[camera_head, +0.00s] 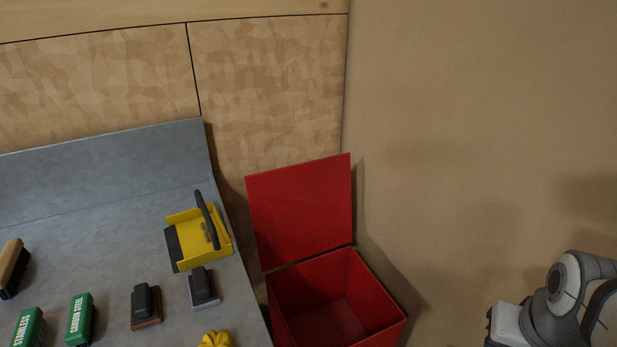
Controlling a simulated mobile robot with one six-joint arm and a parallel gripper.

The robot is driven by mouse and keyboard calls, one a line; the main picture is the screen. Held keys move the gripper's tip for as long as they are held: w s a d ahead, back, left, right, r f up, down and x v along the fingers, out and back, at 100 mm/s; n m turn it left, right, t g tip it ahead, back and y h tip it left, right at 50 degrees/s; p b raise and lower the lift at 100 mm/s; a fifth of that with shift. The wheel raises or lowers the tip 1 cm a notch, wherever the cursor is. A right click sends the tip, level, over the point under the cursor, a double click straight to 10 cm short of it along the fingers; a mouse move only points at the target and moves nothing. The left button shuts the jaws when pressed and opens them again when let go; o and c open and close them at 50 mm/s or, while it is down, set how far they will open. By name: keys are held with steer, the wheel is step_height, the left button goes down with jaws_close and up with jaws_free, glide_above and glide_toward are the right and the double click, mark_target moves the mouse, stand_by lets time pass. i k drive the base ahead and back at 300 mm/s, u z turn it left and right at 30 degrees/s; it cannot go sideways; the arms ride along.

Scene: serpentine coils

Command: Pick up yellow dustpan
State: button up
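The yellow dustpan (190,223) lies on the grey workbench near its right edge. It has a black handle (207,218) standing up from it and a dark lip at its left side. A part of my arm shows at the bottom right corner, well apart from the dustpan. My gripper's fingers are not in view.
The grey workbench (110,215) has a raised back panel. An open red bin (373,303) stands right of the bench.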

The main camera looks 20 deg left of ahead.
mark_target(188, 248)
steer(key=z, duration=0.15)
steer(key=k, duration=2.15)
steer(key=u, duration=1.35)
steer(key=i, duration=1.5)
steer(key=u, duration=0.05)
